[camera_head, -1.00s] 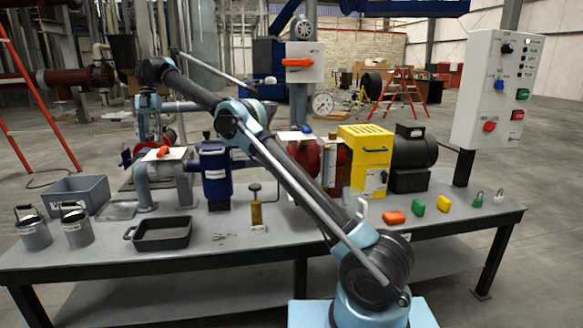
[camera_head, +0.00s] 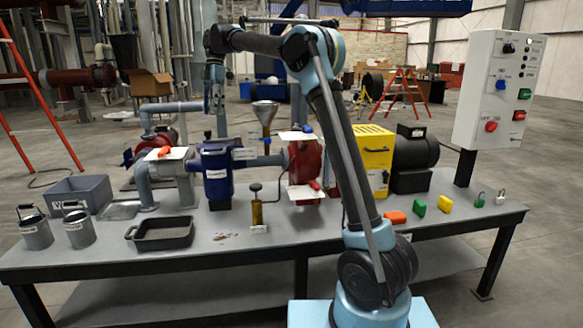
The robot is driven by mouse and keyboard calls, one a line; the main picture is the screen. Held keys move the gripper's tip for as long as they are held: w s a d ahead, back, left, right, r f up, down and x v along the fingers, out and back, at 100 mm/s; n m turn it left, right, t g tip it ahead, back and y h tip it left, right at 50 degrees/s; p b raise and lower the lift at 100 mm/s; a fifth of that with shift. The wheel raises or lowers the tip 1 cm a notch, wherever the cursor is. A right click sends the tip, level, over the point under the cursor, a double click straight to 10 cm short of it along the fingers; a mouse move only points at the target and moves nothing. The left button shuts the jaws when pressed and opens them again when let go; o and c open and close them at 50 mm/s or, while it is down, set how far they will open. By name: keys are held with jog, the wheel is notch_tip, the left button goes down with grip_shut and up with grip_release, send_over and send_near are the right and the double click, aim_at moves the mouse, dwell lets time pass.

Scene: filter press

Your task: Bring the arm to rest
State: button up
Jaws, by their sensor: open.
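My arm (camera_head: 340,140) rises from its base at the front right of the picture to a bent elbow high above the table. From there the forearm runs left, nearly level. My gripper (camera_head: 215,108) hangs pointing down at the forearm's left end, above and behind the blue filter housing (camera_head: 217,175). It looks small and dark; nothing is seen held in it. The fingertips are hard to make out.
A control panel (camera_head: 492,90) stands at right.

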jog(key=s+d+f+m+t, duration=0.15)
jog(key=s+d+m, duration=0.3)
jog(key=d, duration=0.65)
jog(key=s+d+f+m, duration=0.2)
jog(key=s+d+m, duration=0.25)
jog(key=d, duration=0.55)
jog(key=s+d+f+m+t, duration=0.15)
jog(key=s+d+m, duration=0.3)
jog(key=d, duration=0.65)
jog(key=s+d+f+m+t, duration=0.1)
jog(key=s+d+f+m, duration=0.5)
jog(key=s+f, duration=0.6)
jog(key=s+d+f+m+t, duration=0.1)
jog(key=s+d+f+m, duration=0.6)
jog(key=f, duration=0.8)
jog(key=s+d, duration=0.3)
jog(key=s, duration=0.2)
jog(key=shift+d+h, duration=0.3)
jog(key=shift+d, duration=0.05)
jog(key=shift+w+f, duration=0.2)
jog(key=shift+w, duration=0.2)
